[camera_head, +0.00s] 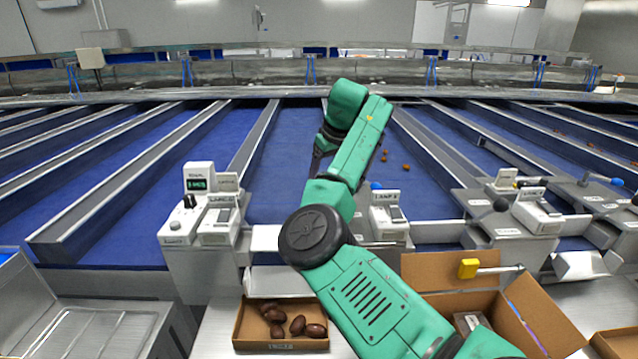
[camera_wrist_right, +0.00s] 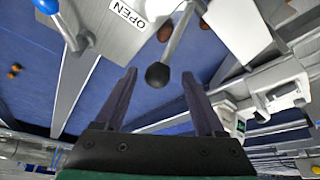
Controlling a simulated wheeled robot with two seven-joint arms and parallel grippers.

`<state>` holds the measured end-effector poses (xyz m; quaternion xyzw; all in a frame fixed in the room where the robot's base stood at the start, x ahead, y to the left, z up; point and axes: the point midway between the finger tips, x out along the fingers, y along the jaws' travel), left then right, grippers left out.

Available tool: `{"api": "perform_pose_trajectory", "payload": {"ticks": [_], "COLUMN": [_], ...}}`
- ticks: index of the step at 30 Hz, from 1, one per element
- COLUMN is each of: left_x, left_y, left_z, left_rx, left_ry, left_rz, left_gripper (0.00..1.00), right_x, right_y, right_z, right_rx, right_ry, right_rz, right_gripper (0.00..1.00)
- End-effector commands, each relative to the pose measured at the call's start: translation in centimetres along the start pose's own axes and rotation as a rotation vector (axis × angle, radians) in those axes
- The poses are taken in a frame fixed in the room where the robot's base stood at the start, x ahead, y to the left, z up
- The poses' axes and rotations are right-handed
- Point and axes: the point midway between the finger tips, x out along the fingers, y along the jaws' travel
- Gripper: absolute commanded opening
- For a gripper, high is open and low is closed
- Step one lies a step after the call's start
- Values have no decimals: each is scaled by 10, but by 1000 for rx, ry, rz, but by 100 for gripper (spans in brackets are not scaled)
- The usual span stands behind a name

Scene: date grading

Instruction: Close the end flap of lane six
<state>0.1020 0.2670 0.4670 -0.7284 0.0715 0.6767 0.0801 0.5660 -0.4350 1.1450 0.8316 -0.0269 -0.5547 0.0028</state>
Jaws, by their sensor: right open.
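In the wrist view my right gripper (camera_wrist_right: 160,76) is open, with its two dark fingers apart. A black ball knob (camera_wrist_right: 157,75) on a grey lever rod (camera_wrist_right: 176,32) shows between the fingertips, with a gap on each side. The rod runs up beside a plate marked OPEN (camera_wrist_right: 128,14). In the head view my green right arm reaches up the middle, and the dark fingers of the right gripper (camera_head: 317,160) show at its far end over a blue lane. The black knob is hidden there behind the arm. A small lane sign (camera_head: 386,197) stands right of the arm; its number is hard to read. My left gripper is not in view.
A control box (camera_head: 198,182) with a green display stands left of the arm. A cardboard box (camera_head: 281,344) holds several dates below it. A larger open carton (camera_head: 435,262) and a yellow-ended handle (camera_head: 468,268) are at the right. A blue knob (camera_wrist_right: 46,6) shows in the wrist view.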

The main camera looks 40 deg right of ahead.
Motion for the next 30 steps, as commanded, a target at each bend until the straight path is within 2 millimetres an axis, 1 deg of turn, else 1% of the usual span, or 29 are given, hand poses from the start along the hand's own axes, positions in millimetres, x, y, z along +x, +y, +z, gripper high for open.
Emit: {"api": "perform_pose_trajectory", "payload": {"ticks": [1,3,7,10,16,17,18,20,21,22,23,30], "left_x": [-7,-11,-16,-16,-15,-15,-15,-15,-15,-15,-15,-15], "left_y": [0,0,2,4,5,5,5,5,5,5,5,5], "left_z": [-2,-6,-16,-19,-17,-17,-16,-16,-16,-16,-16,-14], "left_rx": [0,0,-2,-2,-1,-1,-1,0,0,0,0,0], "left_ry": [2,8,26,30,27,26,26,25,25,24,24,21], "left_rz": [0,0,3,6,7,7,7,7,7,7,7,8], "left_gripper": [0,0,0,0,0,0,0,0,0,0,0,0], "right_x": [11,27,48,55,57,57,57,56,56,56,56,56], "right_y": [0,0,1,1,1,1,1,1,1,1,1,1], "right_z": [0,0,0,0,0,0,0,0,0,0,0,0], "right_rx": [0,-1,0,0,0,0,0,0,0,0,0,0], "right_ry": [-7,-5,-4,-1,-1,-1,-1,-1,-1,-1,-1,0], "right_rz": [0,0,1,2,2,2,2,2,2,2,2,3], "right_gripper": [71,71,71,71,71,67,52,29,14,2,0,0]}}
